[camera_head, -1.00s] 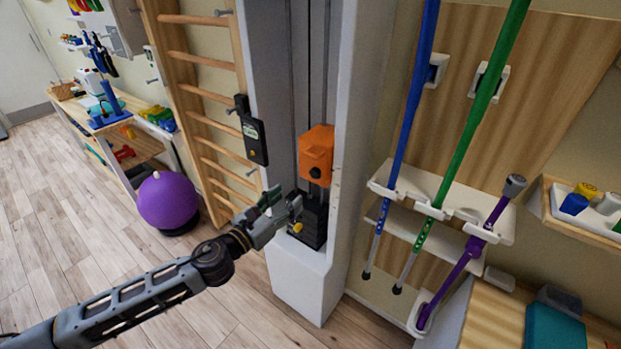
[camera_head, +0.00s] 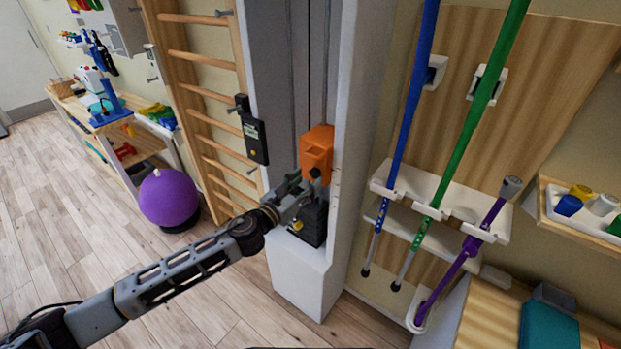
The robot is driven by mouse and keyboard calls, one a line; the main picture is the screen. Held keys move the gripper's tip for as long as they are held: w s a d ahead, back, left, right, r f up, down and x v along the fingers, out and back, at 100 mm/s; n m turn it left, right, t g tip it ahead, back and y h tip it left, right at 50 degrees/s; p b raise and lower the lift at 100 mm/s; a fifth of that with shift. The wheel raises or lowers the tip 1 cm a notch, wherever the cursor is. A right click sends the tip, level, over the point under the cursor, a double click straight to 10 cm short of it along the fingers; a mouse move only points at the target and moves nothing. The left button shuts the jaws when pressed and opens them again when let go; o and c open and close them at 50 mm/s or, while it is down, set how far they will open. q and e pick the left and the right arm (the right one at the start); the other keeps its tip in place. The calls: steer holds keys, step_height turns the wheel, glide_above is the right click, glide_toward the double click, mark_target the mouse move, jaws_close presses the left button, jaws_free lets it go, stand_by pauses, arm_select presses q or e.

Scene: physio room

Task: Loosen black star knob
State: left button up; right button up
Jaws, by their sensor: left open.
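A small black star knob (camera_head: 314,173) sits on the lower front of an orange block (camera_head: 317,148) in the white column (camera_head: 299,279). My left gripper (camera_head: 304,181) is open, its fingers just below and left of the knob. I cannot tell whether a finger touches the knob. A black weight block (camera_head: 312,222) with a yellow pin (camera_head: 297,225) stands below, partly hidden by the gripper. My right gripper is not in view.
Wooden wall bars (camera_head: 203,92) with a black hanging device (camera_head: 253,135) stand left of the column. A purple ball (camera_head: 168,198) is on the floor. At the right, blue (camera_head: 408,105) and green (camera_head: 474,115) poles and a purple crutch (camera_head: 462,258) stand in a white rack.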

mark_target(316, 173)
arm_select(q)
steer(key=shift+x, duration=1.3)
steer(key=c, duration=1)
